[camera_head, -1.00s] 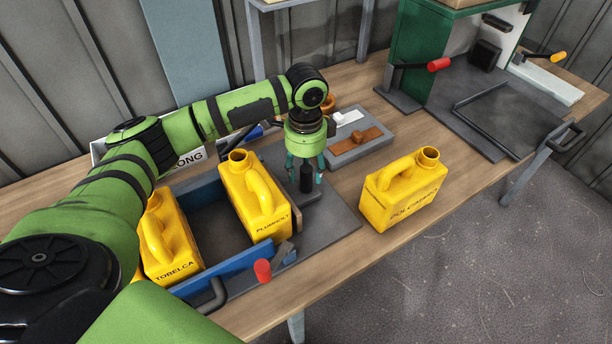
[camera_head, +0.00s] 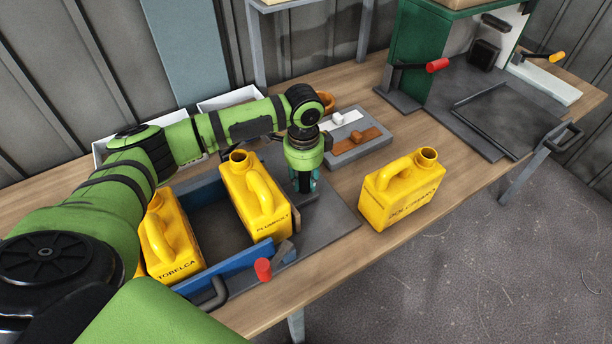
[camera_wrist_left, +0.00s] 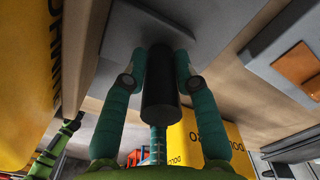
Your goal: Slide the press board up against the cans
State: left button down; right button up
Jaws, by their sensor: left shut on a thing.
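A third yellow can (camera_head: 400,190) stands on the table to the right.
A grey block (camera_head: 358,143) with white and brown sliders lies behind my gripper. A red-tipped lever (camera_head: 263,270) sticks up at the front of the frame. White bins (camera_head: 228,100) stand behind my arm. Wooden table (camera_head: 335,255) is bare toward the front edge.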

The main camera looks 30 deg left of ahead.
aim_at(292, 195)
pick_arm(q)
jog(key=s+a+p, duration=0.1)
jog(key=s+p, duration=0.1)
jog(key=s, duration=0.1)
jog(key=shift+s+a, duration=0.1)
jog(key=shift+a, duration=0.3)
jog(key=shift+s, duration=0.1)
jog(key=c, duration=1)
grip_release()
jog(key=shift+r, duration=0.35)
notch_tip(292, 195, up, 11)
jog(key=shift+r, duration=0.1)
